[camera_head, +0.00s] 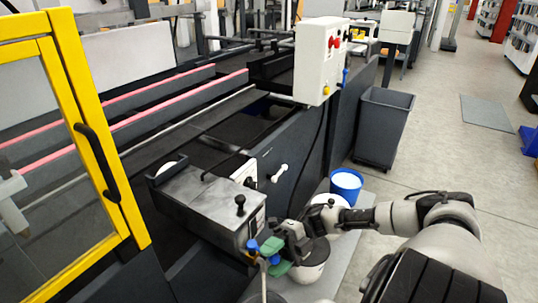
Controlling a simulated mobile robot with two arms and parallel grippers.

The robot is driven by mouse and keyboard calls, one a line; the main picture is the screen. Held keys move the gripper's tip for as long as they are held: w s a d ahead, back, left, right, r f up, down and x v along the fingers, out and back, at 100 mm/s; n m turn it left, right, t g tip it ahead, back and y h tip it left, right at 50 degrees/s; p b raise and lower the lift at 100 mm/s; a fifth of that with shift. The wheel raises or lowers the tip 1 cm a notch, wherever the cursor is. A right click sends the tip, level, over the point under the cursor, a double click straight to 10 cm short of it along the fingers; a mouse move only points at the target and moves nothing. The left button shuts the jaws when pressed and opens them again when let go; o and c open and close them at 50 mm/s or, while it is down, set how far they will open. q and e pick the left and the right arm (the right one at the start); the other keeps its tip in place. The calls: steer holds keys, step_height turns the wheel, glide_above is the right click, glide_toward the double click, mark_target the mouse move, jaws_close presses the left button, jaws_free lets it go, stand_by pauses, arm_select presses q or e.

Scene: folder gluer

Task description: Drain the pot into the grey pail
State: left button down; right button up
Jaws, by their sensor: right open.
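The pot (208,200) is a grey metal box with a lid and a black knob on the machine's side. A small blue part (253,246), seemingly a valve handle, shows below its front right corner. My right gripper (271,256) is open at this blue part, with greenish fingertips close to it. I cannot tell whether they touch. A round pail rim (264,298) shows below, cut off by the bottom edge; it may be the grey pail. My left gripper is out of view.
A whitish pail (312,272) stands below my right gripper, partly hidden. A white pail (322,201) and a blue pail (346,184) stand behind it. A dark grey bin (384,128) is farther back. A yellow-framed door (88,130) is at left.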

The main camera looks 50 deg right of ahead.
steer(key=d+b, duration=0.1)
steer(key=d, duration=0.8)
steer(key=shift+s+b, duration=0.2)
steer(key=shift+b, duration=0.15)
